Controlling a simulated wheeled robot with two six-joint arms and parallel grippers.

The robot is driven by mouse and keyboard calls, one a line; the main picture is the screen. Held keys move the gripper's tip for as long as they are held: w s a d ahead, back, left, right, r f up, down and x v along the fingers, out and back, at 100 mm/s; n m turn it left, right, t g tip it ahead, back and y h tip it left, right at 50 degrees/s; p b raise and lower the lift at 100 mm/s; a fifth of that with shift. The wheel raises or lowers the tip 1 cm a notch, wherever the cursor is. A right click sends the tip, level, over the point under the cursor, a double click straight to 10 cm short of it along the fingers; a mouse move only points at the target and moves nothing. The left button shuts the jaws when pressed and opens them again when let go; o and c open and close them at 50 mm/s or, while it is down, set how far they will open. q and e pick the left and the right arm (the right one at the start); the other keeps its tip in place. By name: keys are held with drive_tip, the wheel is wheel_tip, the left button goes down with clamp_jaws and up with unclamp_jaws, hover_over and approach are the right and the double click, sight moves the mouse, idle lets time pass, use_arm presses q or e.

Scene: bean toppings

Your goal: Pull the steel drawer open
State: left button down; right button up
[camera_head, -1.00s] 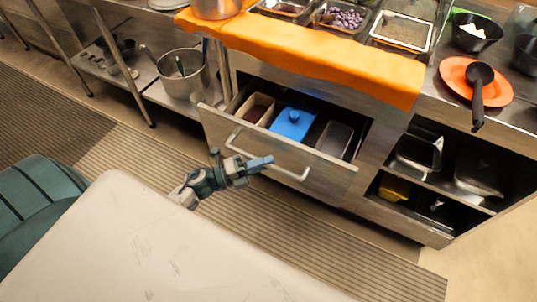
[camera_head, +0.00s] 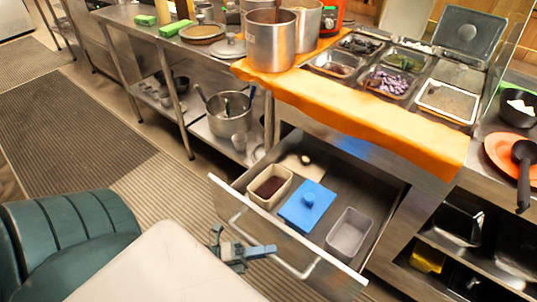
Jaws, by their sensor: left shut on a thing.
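The steel drawer (camera_head: 327,277) is pulled well out of the counter, its inside showing. Its bar handle (camera_head: 292,270) runs along the front. My left gripper (camera_head: 262,249) is at the handle, shut on it; the fingers partly cover the bar. Inside the drawer are a cream container (camera_head: 254,197) with dark contents, a container with a blue lid (camera_head: 306,206), and a grey open container (camera_head: 349,234). A pale lid-like piece with a small knob (camera_head: 304,166) lies farther back. My right gripper is not in view.
An orange cloth (camera_head: 355,103) hangs over the counter edge above the drawer. Steel pots (camera_head: 271,43) and topping pans (camera_head: 390,82) stand on the counter. Open shelves (camera_head: 455,235) are at right. A ribbed mat (camera_head: 165,190) covers the floor in front.

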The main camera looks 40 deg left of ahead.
use_arm(q)
drive_tip(key=c, duration=1.4)
unclamp_jaws()
drive_tip(key=shift+o, duration=0.2)
drive_tip(key=v, duration=1.1)
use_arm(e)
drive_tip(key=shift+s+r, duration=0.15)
use_arm(q)
drive_tip(key=shift+w, duration=0.15)
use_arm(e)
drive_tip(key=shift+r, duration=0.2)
